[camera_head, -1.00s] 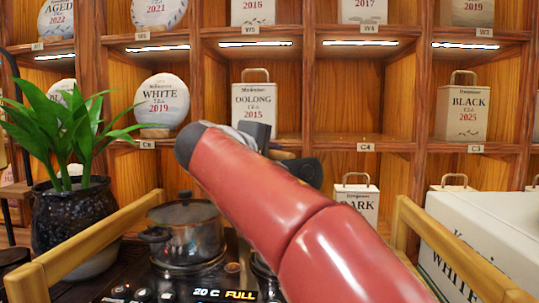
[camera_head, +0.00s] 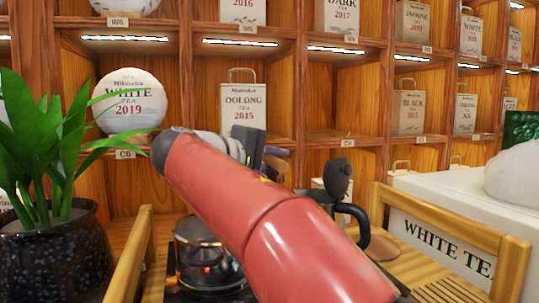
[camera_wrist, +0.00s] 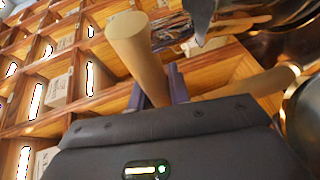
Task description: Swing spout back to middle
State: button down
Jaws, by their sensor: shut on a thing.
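My gripper (camera_wrist: 157,90) shows in the wrist view with its two blue-grey fingers on either side of a pale wooden handle (camera_wrist: 133,42). It is shut on this handle, whose round end points up toward the camera. A second wooden rod (camera_wrist: 260,82) runs off to the right toward shiny metal ware. I cannot tell for certain which metal part is the spout.
A dark pot (camera_head: 207,262) sits at the lower left beside a wooden rail. A black kettle (camera_head: 345,195) stands right of my arm. A potted plant (camera_head: 50,240) is at the left, a white box (camera_head: 440,215) at the right. Shelves with tea tins (camera_head: 243,108) fill the back.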

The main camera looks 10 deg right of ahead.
jog(key=shift+a+f+m+g, duration=0.1)
jog(key=shift+a+m+g, duration=0.1)
jog(key=shift+m+g, duration=0.15)
jog(key=c, duration=1.3)
grip_release()
jog(key=v, duration=0.8)
